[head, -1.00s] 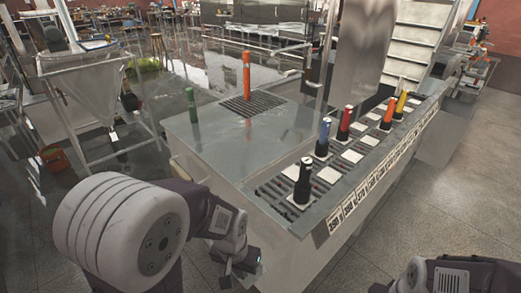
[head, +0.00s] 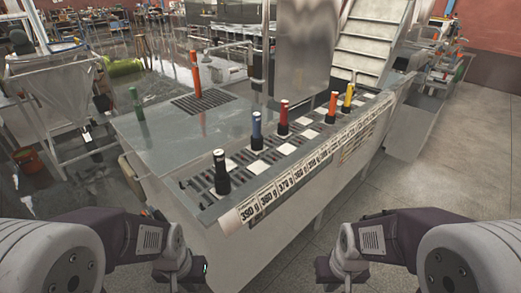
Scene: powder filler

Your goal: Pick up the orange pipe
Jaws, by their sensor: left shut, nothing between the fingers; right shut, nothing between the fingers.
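A tall orange pipe (head: 196,74) stands upright at the grate (head: 200,101) on the far part of the metal machine top. A shorter orange pipe with a dark base (head: 332,104) stands upright in the slotted row along the right edge, between the red pipe (head: 283,119) and the yellow pipe (head: 348,96). My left gripper (head: 203,269) is shut and empty, low in front of the machine. My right gripper (head: 323,268) is shut and empty, low at the right. Both are well away from either orange pipe.
A black pipe (head: 220,174) and a blue pipe (head: 257,131) stand in the same row, above a strip of weight labels (head: 305,170). A green pipe (head: 137,104) stands on the left of the top. Floor (head: 445,165) is clear on the right.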

